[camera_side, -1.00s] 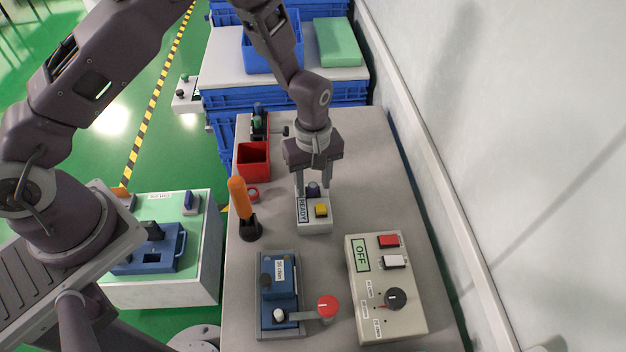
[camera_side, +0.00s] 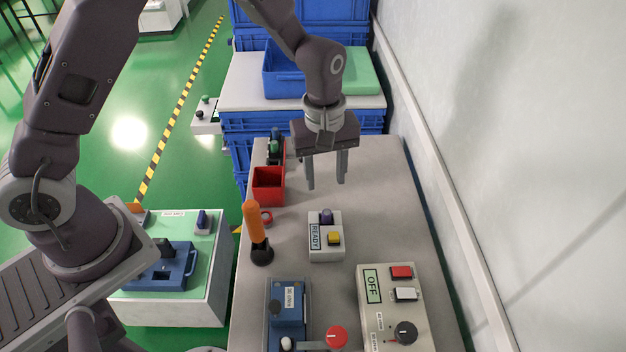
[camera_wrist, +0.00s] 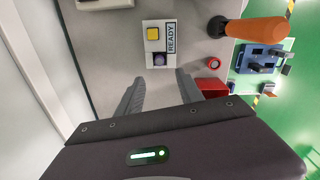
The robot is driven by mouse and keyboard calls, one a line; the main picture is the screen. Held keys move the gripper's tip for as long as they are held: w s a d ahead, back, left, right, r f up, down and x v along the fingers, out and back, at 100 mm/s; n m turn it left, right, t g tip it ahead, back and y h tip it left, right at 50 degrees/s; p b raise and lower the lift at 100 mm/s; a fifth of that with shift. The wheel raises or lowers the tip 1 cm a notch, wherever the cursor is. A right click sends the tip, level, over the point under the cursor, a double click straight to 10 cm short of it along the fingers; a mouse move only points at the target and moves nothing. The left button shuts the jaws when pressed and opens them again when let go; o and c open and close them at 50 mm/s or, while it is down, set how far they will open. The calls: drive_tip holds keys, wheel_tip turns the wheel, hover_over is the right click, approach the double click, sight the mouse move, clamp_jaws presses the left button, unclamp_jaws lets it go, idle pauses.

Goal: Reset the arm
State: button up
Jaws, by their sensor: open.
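My gripper (camera_side: 326,184) is open and empty, its two fingers pointing down above the grey table, behind and above the small tester. The fingers also show in the wrist view (camera_wrist: 161,84), apart with nothing between them. The small tester (camera_side: 325,248) has a READY display, a purple knob (camera_side: 326,217) and a yellow button (camera_side: 334,238). It also stands beyond the fingertips in the wrist view (camera_wrist: 150,42), clear of them.
A red bin (camera_side: 268,187) and an orange-handled tool in a black stand (camera_side: 256,230) are to the left. A blue device with a red-knobbed lever (camera_side: 288,300) and a box reading OFF (camera_side: 416,318) are in front. Blue crates (camera_side: 262,122) and a wall (camera_side: 500,150) bound the table.

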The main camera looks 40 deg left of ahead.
drive_tip(key=s+a+r+m+t, duration=0.1)
drive_tip(key=s+r+m, duration=0.1)
drive_tip(key=r, duration=0.4)
drive_tip(key=s+a+r+m+t, duration=0.1)
drive_tip(key=s+a+r, duration=0.1)
drive_tip(key=r, duration=0.5)
drive_tip(key=s+a+r+m+t, duration=0.1)
drive_tip(key=s+a+r+m, duration=0.1)
drive_tip(key=s, duration=0.4)
drive_tip(key=s+a+r+m+t, duration=0.1)
drive_tip(key=s+r+m, duration=0.2)
drive_tip(key=s, duration=0.4)
drive_tip(key=s+a+r+m+t, duration=0.1)
drive_tip(key=s+a+r+m, duration=0.1)
drive_tip(key=s, duration=0.5)
wheel_tip(320, 180, up, 2)
drive_tip(key=shift+a+m, duration=0.35)
drive_tip(key=shift+m, duration=0.25)
drive_tip(key=shift+w, duration=0.1)
